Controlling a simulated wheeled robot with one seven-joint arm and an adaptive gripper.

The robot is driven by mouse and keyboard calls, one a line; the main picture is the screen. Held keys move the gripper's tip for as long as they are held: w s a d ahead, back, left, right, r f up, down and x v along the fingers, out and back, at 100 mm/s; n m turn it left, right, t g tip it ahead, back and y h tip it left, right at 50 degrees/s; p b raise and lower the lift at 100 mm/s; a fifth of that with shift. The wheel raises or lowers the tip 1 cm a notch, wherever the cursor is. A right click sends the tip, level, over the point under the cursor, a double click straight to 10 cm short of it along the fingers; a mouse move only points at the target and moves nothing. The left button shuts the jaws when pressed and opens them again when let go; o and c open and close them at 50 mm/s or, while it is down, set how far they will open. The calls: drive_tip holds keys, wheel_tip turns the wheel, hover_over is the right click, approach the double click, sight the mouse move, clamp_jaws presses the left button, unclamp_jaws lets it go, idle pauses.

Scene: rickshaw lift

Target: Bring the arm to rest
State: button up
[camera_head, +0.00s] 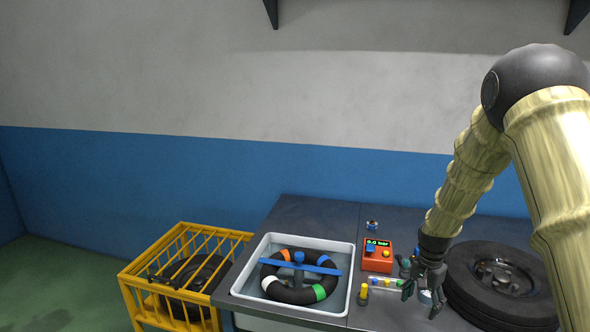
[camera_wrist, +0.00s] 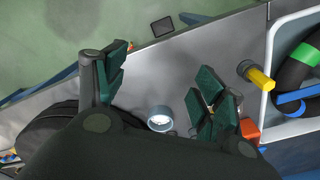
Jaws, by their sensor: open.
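My bamboo-patterned arm (camera_head: 465,175) reaches in from the right in the head view and hangs down over the workbench. My gripper (camera_head: 422,297) is open and points down above the bench top, just left of a black tyre (camera_head: 500,283). In the wrist view my gripper (camera_wrist: 165,92) has its dark green fingers spread, with nothing held between them. A small grey round cup or ring (camera_wrist: 160,118) shows between the fingers, apart from them. In the head view it is partly hidden behind the fingers.
A grey basin (camera_head: 240,290) holds an inner tube (camera_head: 315,293) under a blue bar. A red gauge box (camera_head: 377,262) reading 0.0 bar and a yellow-topped tool (camera_head: 363,294) stand near my gripper. A yellow cage (camera_head: 150,262) holds a tyre at left. Air above the bench left of my arm is clear.

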drive_tip(key=s+a+f+n+b, duration=0.2)
drive_tip(key=s+a+f, duration=0.1)
drive_tip(key=s+f, duration=0.75)
drive_tip(key=s+a+f+n+b, duration=0.2)
drive_tip(key=s+a+f, duration=0.2)
drive_tip(key=s+f, duration=0.7)
drive_tip(key=s+a+f+n+b, duration=0.2)
drive_tip(key=s+f, duration=0.4)
drive_tip(key=s, duration=0.5)
drive_tip(key=s+a+f+n+b, duration=0.2)
drive_tip(key=s+f, duration=0.5)
drive_tip(key=s, duration=0.4)
drive_tip(key=shift+s+a+f+n, duration=0.2)
drive_tip(key=shift+s+a+n, duration=0.2)
drive_tip(key=shift+a+n, duration=0.65)
drive_tip(key=shift+a, duration=0.15)
